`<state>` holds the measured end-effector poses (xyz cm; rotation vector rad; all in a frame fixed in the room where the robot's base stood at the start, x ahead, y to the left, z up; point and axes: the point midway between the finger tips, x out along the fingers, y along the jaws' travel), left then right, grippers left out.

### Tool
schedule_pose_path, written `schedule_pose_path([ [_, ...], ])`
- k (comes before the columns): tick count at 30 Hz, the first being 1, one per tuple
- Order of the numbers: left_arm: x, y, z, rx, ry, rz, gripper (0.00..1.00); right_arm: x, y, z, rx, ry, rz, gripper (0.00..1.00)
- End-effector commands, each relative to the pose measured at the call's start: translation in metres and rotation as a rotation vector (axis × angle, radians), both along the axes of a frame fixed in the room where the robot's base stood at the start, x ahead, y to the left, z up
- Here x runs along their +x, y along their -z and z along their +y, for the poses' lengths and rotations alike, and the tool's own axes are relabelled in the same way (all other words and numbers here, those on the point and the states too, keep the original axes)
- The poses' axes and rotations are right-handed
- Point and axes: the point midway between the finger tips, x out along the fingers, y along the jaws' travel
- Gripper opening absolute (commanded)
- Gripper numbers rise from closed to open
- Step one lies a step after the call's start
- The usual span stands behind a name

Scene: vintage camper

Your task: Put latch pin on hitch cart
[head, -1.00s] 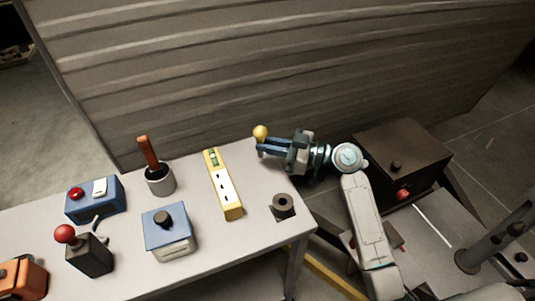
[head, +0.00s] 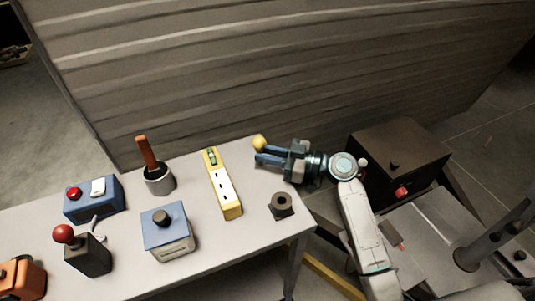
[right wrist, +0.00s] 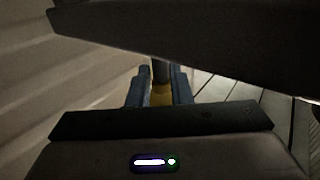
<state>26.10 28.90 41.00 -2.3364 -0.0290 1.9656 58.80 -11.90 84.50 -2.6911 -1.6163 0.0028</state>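The latch pin appears to be the piece with a round yellow knob (head: 259,143). The right wrist view shows its yellow part (right wrist: 161,96) between the blue fingers, with a dark shaft running up from it. My right gripper (head: 257,153) is shut on it, over the far right corner of the table. The shaft is hidden in the head view. I cannot make out for sure which thing is the hitch cart. My left gripper is out of view.
The table (head: 120,265) holds a dark block with a round hole (head: 281,206), a yellow strip (head: 224,185), a blue-topped box (head: 167,230), a grey cup with a brown handle (head: 158,180) and a red-knobbed lever (head: 86,252). A ribbed wall (head: 250,70) stands close behind.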

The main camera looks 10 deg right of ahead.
Motion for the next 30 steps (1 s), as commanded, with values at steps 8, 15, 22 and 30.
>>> schedule_pose_path([
  [8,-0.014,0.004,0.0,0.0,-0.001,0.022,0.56,0.0,0.0,0.0,0.0,0.0,0.0,0.35],
  [15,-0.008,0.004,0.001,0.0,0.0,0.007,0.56,0.0,-0.003,0.0,0.0,0.0,0.0,0.35],
  [22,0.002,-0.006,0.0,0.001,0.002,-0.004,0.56,-0.014,0.001,-0.027,-0.006,0.0,0.001,0.35],
  [30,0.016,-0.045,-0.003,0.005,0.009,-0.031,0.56,-0.036,0.001,-0.069,-0.006,0.0,0.001,0.35],
])
